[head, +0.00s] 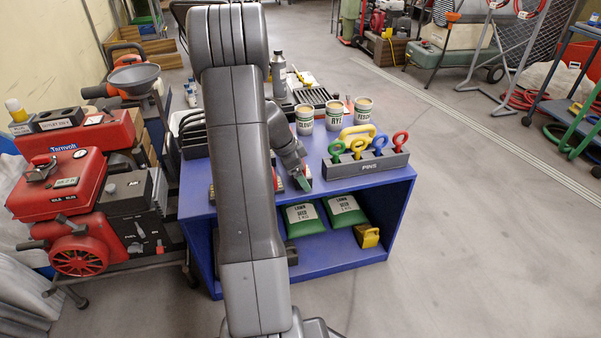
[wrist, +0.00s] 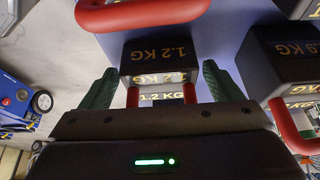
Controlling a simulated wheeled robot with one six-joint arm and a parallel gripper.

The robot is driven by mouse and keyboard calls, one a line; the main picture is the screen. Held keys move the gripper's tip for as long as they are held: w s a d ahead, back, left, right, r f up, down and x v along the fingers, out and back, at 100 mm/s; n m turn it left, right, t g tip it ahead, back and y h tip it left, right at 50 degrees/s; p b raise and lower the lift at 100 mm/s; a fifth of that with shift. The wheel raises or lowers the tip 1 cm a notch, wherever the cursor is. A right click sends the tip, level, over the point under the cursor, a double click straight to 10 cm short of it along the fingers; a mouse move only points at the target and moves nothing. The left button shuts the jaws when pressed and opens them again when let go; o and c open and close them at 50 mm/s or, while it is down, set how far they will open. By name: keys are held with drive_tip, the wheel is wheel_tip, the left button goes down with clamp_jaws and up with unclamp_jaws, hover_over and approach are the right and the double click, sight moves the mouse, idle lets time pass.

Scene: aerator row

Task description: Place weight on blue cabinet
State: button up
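The blue cabinet (head: 330,263) stands in the middle of the head view, with an open lower shelf. My gripper (head: 303,180) is over its front edge, mostly hidden by my arm. In the wrist view, my gripper (wrist: 160,88) has its two green fingertips spread wide. A dark weight (wrist: 155,55) marked 1.2 KG shows between and beyond the fingertips. Its red handle's uprights reach toward the gripper body, and I see no finger closed on them. Another dark weight (wrist: 280,60), seemingly marked 0.9 KG, is at right. In the head view my arm hides the weights.
On the cabinet top are a grey PINS rack (head: 365,168) with coloured rings and several labelled pots, including RYE (head: 333,115). Green seed bags (head: 347,211) and a yellow item (head: 367,237) lie on the lower shelf. A red machine (head: 60,185) stands left.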

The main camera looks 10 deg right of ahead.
drive_tip(key=shift+r, duration=0.1)
drive_tip(key=p+v, duration=0.3)
drive_tip(key=v, duration=0.9)
drive_tip(key=shift+p, duration=0.4)
